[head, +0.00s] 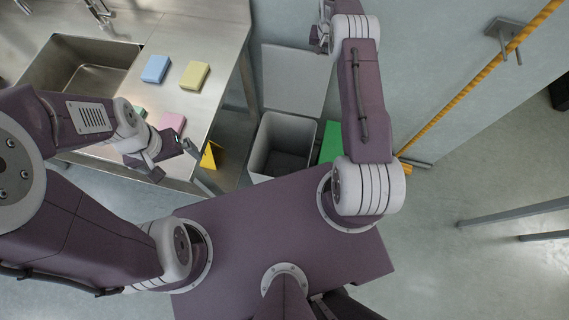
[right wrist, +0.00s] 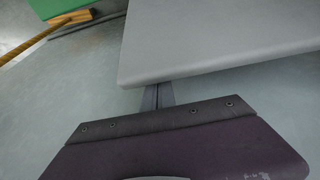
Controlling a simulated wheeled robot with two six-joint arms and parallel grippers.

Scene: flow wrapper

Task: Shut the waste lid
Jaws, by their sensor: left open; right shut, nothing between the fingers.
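The waste bin (head: 262,150) is a grey open-topped box on the floor beyond my base. Its light grey lid (head: 293,82) stands open, raised at the bin's far side against the wall. In the right wrist view the lid (right wrist: 225,45) is a large pale panel across the upper right. My right gripper (head: 322,32) is at the lid's upper right corner, shut and empty. Its fingers (right wrist: 157,96) meet the lid's edge in the wrist view; I cannot tell whether they touch. My left gripper (head: 192,153) is open and empty by the counter's front edge.
A steel counter (head: 215,40) with a sink (head: 85,68) stands left, bearing blue (head: 156,68), yellow (head: 194,75) and pink (head: 172,122) blocks. A yellow sign (head: 210,156) and a green panel (head: 331,142) flank the bin.

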